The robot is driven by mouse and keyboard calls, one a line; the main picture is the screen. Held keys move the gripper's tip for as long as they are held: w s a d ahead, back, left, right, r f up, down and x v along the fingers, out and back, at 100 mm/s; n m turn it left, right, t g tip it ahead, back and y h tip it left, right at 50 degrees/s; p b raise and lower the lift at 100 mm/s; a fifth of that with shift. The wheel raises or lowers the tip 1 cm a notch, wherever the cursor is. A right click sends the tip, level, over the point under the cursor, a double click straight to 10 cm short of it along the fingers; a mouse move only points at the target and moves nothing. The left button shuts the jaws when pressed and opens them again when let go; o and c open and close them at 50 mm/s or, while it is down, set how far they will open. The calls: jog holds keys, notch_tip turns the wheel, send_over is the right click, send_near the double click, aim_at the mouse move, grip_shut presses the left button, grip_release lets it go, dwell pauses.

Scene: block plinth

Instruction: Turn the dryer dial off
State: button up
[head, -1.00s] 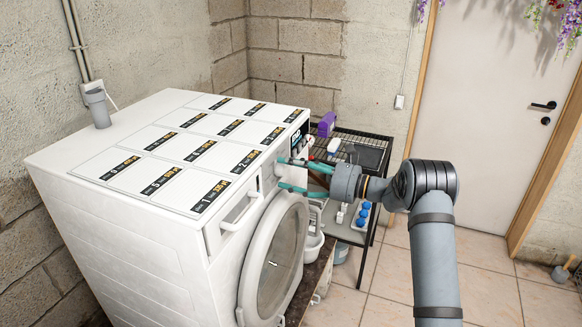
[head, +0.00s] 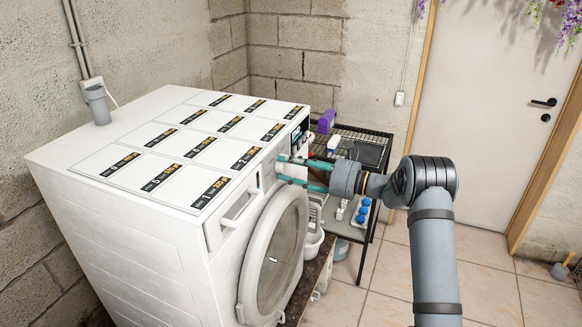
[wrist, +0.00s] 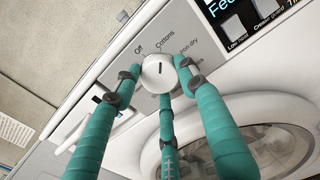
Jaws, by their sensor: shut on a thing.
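The white dryer (head: 140,225) stands at the left in the head view, its control front facing right. Its round white dial (wrist: 157,74) shows in the wrist view, with a short dark mark on its face. "Off" is printed at the dial's upper left, "Cottons" above it, and "Iron dry", partly covered, to its right. My gripper (wrist: 160,78) has three teal fingers shut around the dial's rim. In the head view my gripper (head: 283,169) reaches the dryer front from the right; the dial is hidden there.
The round dryer door (head: 272,260) lies below the dial, and a drawer handle (head: 240,207) is to its left. A display panel (wrist: 243,20) sits at its upper right. A black wire rack (head: 372,137) with bottles and a purple item stands behind my gripper.

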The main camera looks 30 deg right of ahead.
jog(key=shift+f+b, duration=0.2)
jog(key=shift+b, duration=0.2)
jog(key=b, duration=0.1)
jog(key=n+b, duration=0.1)
jog(key=b, duration=0.1)
jog(key=shift+f+n, duration=0.3)
jog(key=n+b, duration=0.2)
jog(key=b, duration=0.3)
jog(key=shift+f, duration=0.1)
jog(key=n+b, duration=0.3)
jog(key=b, duration=0.2)
jog(key=shift+d+b, duration=0.1)
jog(key=shift+b, duration=0.3)
jog(key=n+b, duration=0.2)
jog(key=shift+r+b, duration=0.35)
jog(key=shift+r+n, duration=0.1)
jog(key=shift+n, duration=0.2)
jog(key=o, duration=1)
jog(key=shift+d, duration=0.1)
jog(key=shift+o, duration=0.6)
jog(key=shift+r, duration=0.15)
